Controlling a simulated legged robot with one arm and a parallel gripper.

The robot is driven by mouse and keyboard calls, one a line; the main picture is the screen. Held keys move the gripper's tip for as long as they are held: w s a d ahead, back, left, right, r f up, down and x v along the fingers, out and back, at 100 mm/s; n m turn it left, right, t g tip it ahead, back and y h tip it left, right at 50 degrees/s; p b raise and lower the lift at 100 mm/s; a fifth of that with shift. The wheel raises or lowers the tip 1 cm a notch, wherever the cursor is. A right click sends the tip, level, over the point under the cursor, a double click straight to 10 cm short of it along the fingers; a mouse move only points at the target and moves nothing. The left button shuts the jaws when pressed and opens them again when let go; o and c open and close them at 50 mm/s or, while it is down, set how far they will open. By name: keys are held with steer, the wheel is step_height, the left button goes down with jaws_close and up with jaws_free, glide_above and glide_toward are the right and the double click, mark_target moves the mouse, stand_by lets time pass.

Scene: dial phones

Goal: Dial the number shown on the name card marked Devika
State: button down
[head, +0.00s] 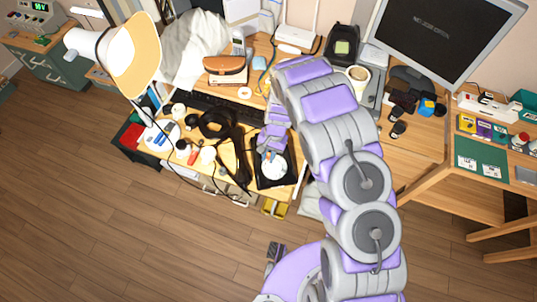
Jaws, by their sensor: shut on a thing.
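My gripper (270,152) is at the end of my purple and grey arm, over a black square device (261,177) with a round white face (275,169). I cannot tell whether this device is the dial phone, or whether my gripper touches it. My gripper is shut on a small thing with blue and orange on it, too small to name. My arm hides part of the desk. A green board (482,172) with small white cards (467,161) lies at the right. No writing is readable, so I cannot find the Devika card.
The wooden desk (418,150) is crowded. A lamp (135,58), a tan bag (226,70), a keyboard (238,112), black cables (233,160) and a mug (357,76) stand around. A monitor (440,30) is at the back right. The wooden floor (130,230) in front is clear.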

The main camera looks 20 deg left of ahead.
steer(key=shift+w+d+r, duration=0.15)
steer(key=shift+w+d, duration=0.25)
steer(key=shift+d, duration=0.1)
stand_by(0.3)
